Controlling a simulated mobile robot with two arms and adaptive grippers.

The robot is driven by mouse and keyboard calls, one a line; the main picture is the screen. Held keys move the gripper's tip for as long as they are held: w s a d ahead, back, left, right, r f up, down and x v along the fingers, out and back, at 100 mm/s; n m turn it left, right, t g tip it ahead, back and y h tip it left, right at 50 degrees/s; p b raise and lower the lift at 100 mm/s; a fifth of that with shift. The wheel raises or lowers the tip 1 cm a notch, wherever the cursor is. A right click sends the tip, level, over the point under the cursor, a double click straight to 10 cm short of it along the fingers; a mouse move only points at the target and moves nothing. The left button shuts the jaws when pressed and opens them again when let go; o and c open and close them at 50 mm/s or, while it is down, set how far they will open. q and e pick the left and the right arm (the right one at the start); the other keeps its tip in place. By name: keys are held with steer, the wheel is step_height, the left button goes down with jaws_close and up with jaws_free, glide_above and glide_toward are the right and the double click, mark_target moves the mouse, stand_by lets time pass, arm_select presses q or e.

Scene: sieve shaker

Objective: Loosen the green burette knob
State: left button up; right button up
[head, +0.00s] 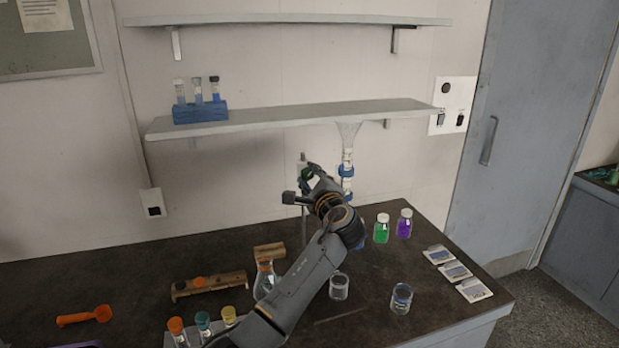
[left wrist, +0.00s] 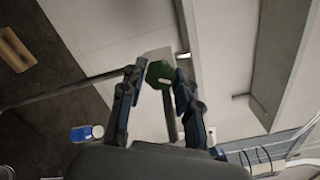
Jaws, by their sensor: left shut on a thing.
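The green burette knob (left wrist: 158,73) sits between the two fingertips of my left gripper (left wrist: 160,72) in the left wrist view. The fingers are shut on it from both sides. In the head view my left gripper (head: 306,178) is raised over the bench at the stand, and only a bit of the green knob (head: 307,173) shows past the fingers. The clear burette (head: 348,148) with blue clamp parts stands just right of the gripper, below the lower shelf. Its lower part is hidden behind my arm. My right gripper is not in view.
The lower shelf (head: 280,116) is above the gripper and holds a blue tube rack (head: 200,113). Green (head: 381,230) and purple (head: 404,226) bottles stand right of my arm. Beakers (head: 401,298) and a flask (head: 264,281) stand near it. The left back of the bench is clear.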

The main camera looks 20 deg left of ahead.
arm_select(q)
steer(key=shift+f+n+b, duration=0.2)
steer(key=shift+n+b, duration=0.3)
steer(key=shift+b, duration=0.2)
steer(key=shift+n+b, duration=0.7)
steer(key=shift+b, duration=0.1)
steer(key=n+b, duration=0.3)
steer(key=shift+r+n+b, duration=0.1)
steer(key=shift+n+b, duration=0.6)
steer(key=o, duration=1.1)
steer(key=shift+o, duration=0.2)
steer(key=shift+r, duration=0.1)
